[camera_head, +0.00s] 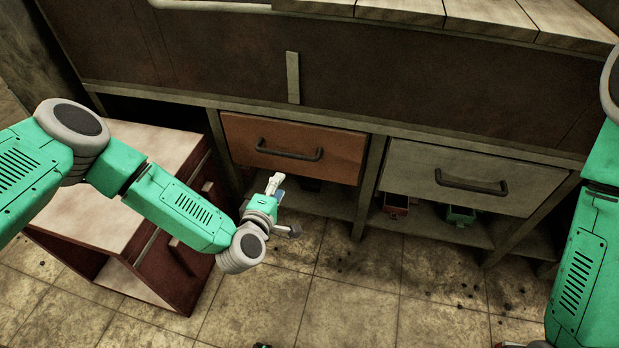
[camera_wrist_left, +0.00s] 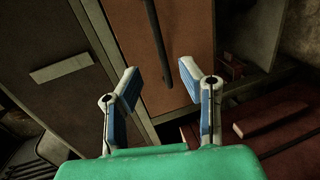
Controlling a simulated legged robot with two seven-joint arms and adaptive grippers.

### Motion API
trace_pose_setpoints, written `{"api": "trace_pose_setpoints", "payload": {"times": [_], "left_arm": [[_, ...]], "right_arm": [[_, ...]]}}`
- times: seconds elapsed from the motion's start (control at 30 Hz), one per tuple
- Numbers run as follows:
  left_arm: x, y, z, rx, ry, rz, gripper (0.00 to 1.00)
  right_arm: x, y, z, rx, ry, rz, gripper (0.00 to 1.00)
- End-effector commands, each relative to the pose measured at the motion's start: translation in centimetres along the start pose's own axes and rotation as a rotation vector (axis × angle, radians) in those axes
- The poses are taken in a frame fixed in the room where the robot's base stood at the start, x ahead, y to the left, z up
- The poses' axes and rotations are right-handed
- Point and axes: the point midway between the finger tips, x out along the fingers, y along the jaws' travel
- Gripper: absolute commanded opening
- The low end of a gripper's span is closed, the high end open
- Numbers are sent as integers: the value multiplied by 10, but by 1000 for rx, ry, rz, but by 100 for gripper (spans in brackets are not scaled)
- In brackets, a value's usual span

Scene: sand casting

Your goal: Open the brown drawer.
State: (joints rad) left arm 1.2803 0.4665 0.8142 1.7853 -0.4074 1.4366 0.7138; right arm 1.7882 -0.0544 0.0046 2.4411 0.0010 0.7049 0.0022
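The brown drawer (camera_head: 335,153) is in the cabinet under the workbench, left of a grey drawer. Its front looks about flush with the frame. Its dark bar handle (camera_head: 289,153) runs across the front. My left gripper (camera_head: 275,181) is just below the handle's left part, fingers pointing up toward the drawer. In the left wrist view the gripper (camera_wrist_left: 159,78) has its two fingers apart with nothing between them. The handle (camera_wrist_left: 158,42) there runs down between the fingertips, with the brown front (camera_wrist_left: 192,35) behind; I see no grasp.
The grey drawer (camera_head: 470,180) has its own dark handle. A red-brown cabinet (camera_head: 150,255) with a pale top stands close to my left arm. Small red (camera_head: 397,204) and green (camera_head: 460,215) bins sit on the lower shelf. The tiled floor in front is mostly clear.

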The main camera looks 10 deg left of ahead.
Motion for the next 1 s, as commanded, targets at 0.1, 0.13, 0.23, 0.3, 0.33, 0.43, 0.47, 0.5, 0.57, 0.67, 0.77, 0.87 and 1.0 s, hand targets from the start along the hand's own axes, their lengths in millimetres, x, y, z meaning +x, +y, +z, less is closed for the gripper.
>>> {"api": "trace_pose_setpoints", "payload": {"times": [0.1,0.13,0.23,0.3,0.33,0.43,0.47,0.5,0.57,0.67,0.77,0.87,1.0], "left_arm": [[10,-1,-12,-31,36,29,34],[12,0,-13,-33,37,31,34],[23,1,-14,-33,37,33,34],[35,0,-14,-32,37,32,34],[41,0,-14,-31,36,32,34],[63,0,-14,-31,36,31,34],[70,0,-14,-31,36,31,34],[78,0,-14,-30,35,31,34],[91,0,-15,-30,35,31,34],[110,1,-15,-29,35,30,34],[125,1,-15,-29,33,29,34],[136,2,-16,-29,33,28,34],[143,4,-16,-30,32,27,34]], "right_arm": [[7,0,-1,0,2,0,0],[7,0,-1,0,3,0,0],[11,0,-1,0,3,0,0],[15,0,0,0,3,0,0],[18,0,0,0,3,0,0],[27,0,0,0,3,0,0],[29,0,0,0,2,0,0],[33,0,1,0,2,0,0],[38,0,1,0,2,0,0],[45,0,2,0,2,0,0],[51,0,2,0,2,0,0],[55,0,2,0,2,0,0],[57,0,2,0,1,0,0]]}}
